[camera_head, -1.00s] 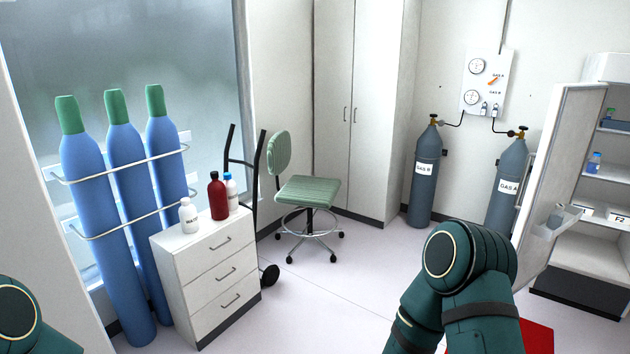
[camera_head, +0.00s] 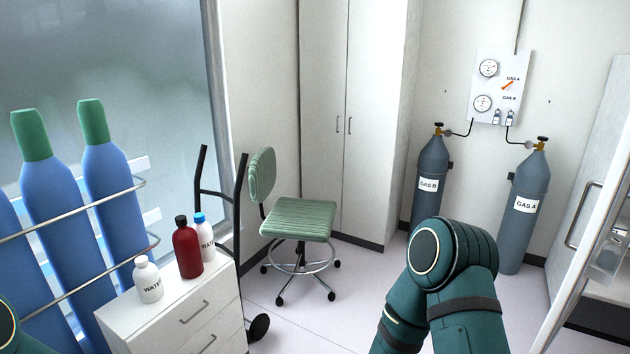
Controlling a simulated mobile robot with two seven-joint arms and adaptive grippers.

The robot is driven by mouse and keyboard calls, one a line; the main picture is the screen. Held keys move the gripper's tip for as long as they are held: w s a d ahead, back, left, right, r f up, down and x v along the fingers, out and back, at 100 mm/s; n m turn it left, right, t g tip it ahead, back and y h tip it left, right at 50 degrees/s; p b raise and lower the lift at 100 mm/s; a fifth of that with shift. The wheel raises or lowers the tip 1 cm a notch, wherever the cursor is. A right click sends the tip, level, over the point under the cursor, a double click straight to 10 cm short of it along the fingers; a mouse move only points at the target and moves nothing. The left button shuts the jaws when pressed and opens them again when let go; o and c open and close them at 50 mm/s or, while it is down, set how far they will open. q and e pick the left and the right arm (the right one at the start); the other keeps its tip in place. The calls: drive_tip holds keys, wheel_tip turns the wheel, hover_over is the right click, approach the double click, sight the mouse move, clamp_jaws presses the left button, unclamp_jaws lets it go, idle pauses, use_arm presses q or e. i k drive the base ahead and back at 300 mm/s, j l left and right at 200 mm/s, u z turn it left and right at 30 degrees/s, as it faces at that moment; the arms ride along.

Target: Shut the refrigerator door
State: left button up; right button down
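The refrigerator door (camera_head: 590,170) stands open at the right edge of the head view. I see its outer face with a metal handle (camera_head: 582,214) and its narrow edge. A door shelf (camera_head: 608,250) with something on it shows on its inner side. The refrigerator's interior is mostly out of frame. My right arm's green links show at the lower middle, apart from the door, and a small part of my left arm shows at the lower left edge. Neither gripper is in view.
A grey cylinder labelled GAS A (camera_head: 524,215) stands just left of the door, with GAS B (camera_head: 430,185) beyond. A green chair (camera_head: 298,220), a hand truck (camera_head: 240,210) and a white drawer cabinet (camera_head: 120,325) with bottles stand left.

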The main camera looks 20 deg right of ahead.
sight(616, 189)
drive_tip(key=i+z, duration=0.6)
drive_tip(key=z, duration=0.15)
drive_tip(key=i+j+z, duration=0.25)
drive_tip(key=z, duration=0.15)
drive_tip(key=i+j+z, duration=0.1)
drive_tip(key=i+z, duration=0.25)
drive_tip(key=i+j+z, duration=0.1)
drive_tip(key=z, duration=0.3)
drive_tip(key=i+j+z, duration=0.2)
drive_tip(key=z, duration=0.15)
drive_tip(key=i+j+z, duration=0.4)
drive_tip(key=j, duration=0.2)
drive_tip(key=j+z, duration=0.2)
drive_tip(key=j, duration=0.1)
